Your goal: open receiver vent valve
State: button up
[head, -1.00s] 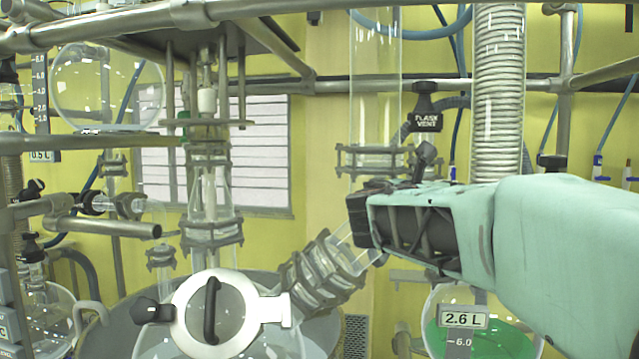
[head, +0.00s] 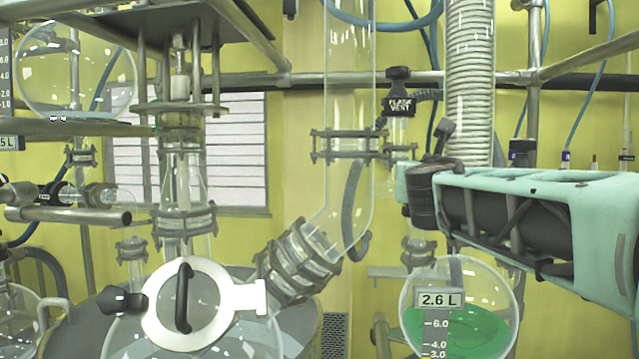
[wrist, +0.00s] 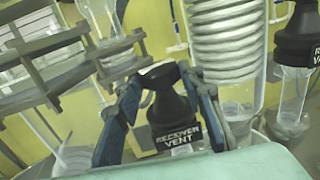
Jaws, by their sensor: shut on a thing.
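In the wrist view, a black valve cap labelled "RECEIVER VENT" (wrist: 174,108) stands between the blue fingers of my gripper (wrist: 160,82). The fingers are shut on its narrow upper part, one on each side. The lower end of this valve is hidden behind my wrist housing. A second black cap, with a partly cut-off "RECEIVER" label (wrist: 299,40), is at the right edge, apart from my gripper. In the head view my arm reaches in from the right, above the receiver flask (head: 411,297) with green liquid and a "2.6 L" tag. My fingertips are hidden there.
A black valve labelled "FLASK VENT" (head: 399,106) is left of and above my wrist. A ribbed coil column (head: 469,80) rises behind my arm, with a clear glass tube (head: 349,80) to its left. Metal rails (head: 560,60) cross the back.

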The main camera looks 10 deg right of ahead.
jog(key=shift+d+f+n+t+y+b, duration=0.15)
jog(key=shift+n+t+y+b, duration=0.1)
jog(key=shift+n+y+b, duration=0.5)
jog(key=shift+d+n+t+y+b, duration=0.2)
jog(key=shift+n+y, duration=0.25)
jog(key=shift+y, duration=0.6)
jog(key=shift+d+f+n+t+y+b, duration=0.1)
jog(key=shift+n+t+y+b, duration=0.15)
jog(key=shift+n+y+b, duration=0.45)
jog(key=shift+y, duration=0.5)
jog(key=o, duration=1.2)
jog(key=shift+r, duration=0.1)
jog(key=shift+c, duration=0.2)
jog(key=shift+s+r, duration=0.1)
jog(key=s, duration=1.2)
jog(key=shift+a, duration=0.35)
